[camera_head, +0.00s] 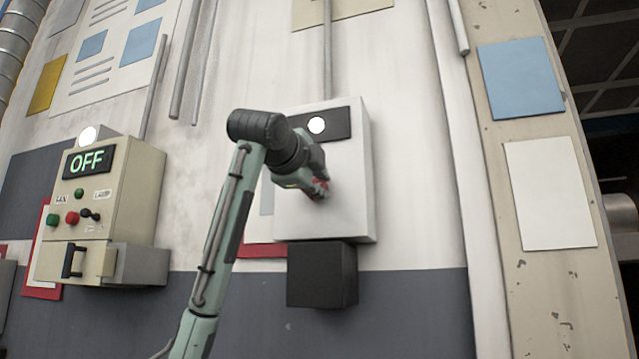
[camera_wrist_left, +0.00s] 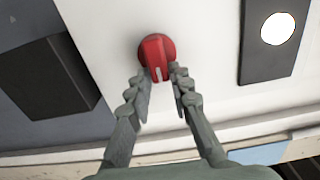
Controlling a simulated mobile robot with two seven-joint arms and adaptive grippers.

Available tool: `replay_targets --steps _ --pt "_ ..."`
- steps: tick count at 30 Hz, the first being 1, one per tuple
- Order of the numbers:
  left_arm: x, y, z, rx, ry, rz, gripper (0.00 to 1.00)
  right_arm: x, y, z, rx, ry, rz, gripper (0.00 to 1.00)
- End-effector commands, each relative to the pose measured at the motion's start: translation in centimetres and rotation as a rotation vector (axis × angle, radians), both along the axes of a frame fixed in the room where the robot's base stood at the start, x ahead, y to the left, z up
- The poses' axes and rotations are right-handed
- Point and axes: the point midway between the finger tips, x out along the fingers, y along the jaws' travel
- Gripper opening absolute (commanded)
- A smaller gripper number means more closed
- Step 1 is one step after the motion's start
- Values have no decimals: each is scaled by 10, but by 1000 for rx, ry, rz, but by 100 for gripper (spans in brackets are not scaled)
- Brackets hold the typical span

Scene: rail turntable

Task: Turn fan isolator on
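The isolator box (camera_head: 348,215) is a pale box on the wall, with a red rotary knob (camera_head: 321,188) on its front, mostly hidden by my gripper in the head view. In the left wrist view the round red knob (camera_wrist_left: 157,48) shows clearly, with a slot in its raised handle. My left gripper (camera_head: 314,187) is at the knob. In the left wrist view its two fingers (camera_wrist_left: 160,74) are apart, one on each side of the handle's lower end; I see no clear grip, and contact cannot be told. My right gripper is in neither view.
A beige control box (camera_head: 125,215) at the left has a display (camera_head: 88,161) reading OFF, several small buttons and a black handle. A white round light (camera_head: 316,125) sits on the isolator's dark panel. A black box (camera_head: 322,275) juts out beneath it.

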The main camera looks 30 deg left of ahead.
Motion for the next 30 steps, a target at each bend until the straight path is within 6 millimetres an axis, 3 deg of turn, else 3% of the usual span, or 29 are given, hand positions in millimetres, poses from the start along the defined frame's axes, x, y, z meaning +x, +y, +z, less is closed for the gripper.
replay_targets --steps 4,14,17,30 --pt "0 0 0 0 0 0 38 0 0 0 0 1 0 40" --pt "-3 0 1 -1 -3 1 38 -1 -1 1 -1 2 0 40" --pt "-14 -3 2 0 -5 0 38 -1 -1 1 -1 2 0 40" --pt "-99 -24 1 0 -4 0 38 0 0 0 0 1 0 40"
